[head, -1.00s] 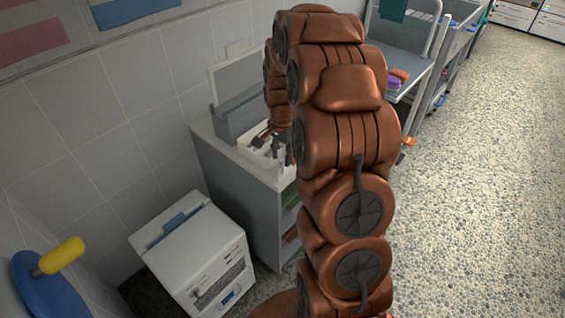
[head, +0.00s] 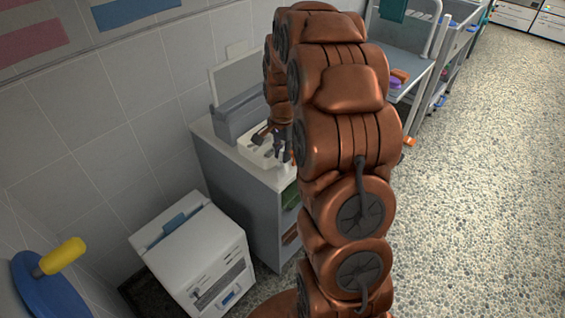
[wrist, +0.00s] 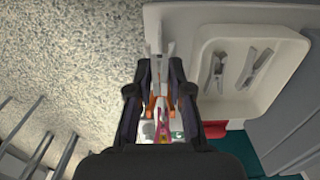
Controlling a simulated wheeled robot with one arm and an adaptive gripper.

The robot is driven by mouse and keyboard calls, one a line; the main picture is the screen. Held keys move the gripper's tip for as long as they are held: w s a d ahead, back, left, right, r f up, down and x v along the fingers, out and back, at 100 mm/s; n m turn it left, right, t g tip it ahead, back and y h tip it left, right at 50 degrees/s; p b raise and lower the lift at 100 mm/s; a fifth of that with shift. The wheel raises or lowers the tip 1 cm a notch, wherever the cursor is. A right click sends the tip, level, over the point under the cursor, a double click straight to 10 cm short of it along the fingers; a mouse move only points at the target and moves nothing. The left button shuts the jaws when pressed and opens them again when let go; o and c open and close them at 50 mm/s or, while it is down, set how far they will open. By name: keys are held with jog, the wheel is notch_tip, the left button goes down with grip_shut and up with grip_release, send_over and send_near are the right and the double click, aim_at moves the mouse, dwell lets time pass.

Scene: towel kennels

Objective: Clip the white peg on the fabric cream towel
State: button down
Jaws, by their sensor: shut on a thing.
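My gripper (wrist: 158,100) is shut on a white peg (wrist: 157,38), which sticks out beyond the fingertips in the wrist view. The peg is over the edge of the pale counter, left of a white tray (wrist: 290,50). In the head view my gripper (head: 278,147) is beside the tray (head: 256,157), partly hidden by my arm. I cannot make out a cream towel in either view.
Two more pegs lie in the tray, a grey-white one (wrist: 217,72) and another (wrist: 255,68). A grey cabinet (head: 235,195) stands under the tray. A white machine (head: 200,255) is at lower left. A trolley (head: 405,75) stands behind my arm. Speckled floor is clear at right.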

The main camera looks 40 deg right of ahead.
jog(key=shift+r+p, duration=0.4)
jog(key=shift+r, duration=2.8)
jog(key=shift+w, duration=0.1)
